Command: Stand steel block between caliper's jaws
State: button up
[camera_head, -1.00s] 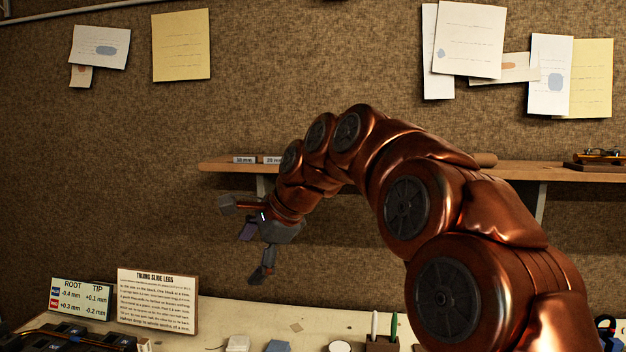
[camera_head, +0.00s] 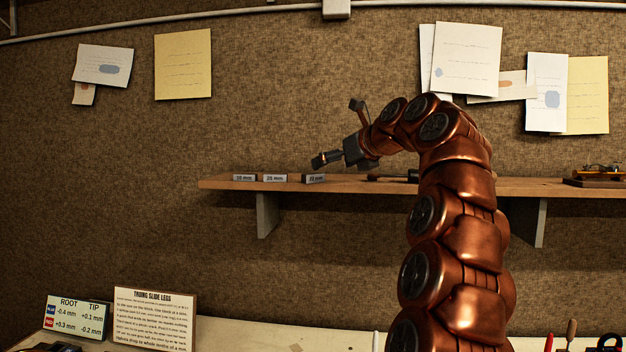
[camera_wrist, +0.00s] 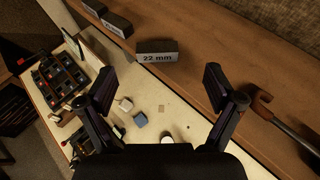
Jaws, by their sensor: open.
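Three small steel blocks stand in a row on the wall shelf. The right one, labelled 22 mm in the wrist view (camera_wrist: 157,52), also shows in the head view (camera_head: 314,178). The middle block (camera_head: 275,178) and the left block (camera_head: 245,178) stand to its left; their labels are hard to read. My gripper (camera_head: 336,131) is open and empty, above the shelf near the 22 mm block. In the wrist view, the block lies ahead of my spread fingers (camera_wrist: 158,82), roughly centred between them and apart from both. I cannot make out the caliper for certain.
The wooden shelf (camera_head: 470,187) runs along the wall. A wooden stand with a brass-coloured item (camera_head: 600,174) sits at the right end. The workbench (camera_head: 250,335) below holds signs and small items.

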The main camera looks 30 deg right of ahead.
aim_at(314, 174)
jog(key=x, duration=0.7)
jog(key=shift+a+f+p, duration=0.2)
jog(key=shift+f+p, duration=0.1)
jog(key=shift+p, duration=0.05)
jog(key=c, duration=1.5)
jog(key=shift+r+p, duration=0.65)
jog(key=shift+r, duration=1.05)
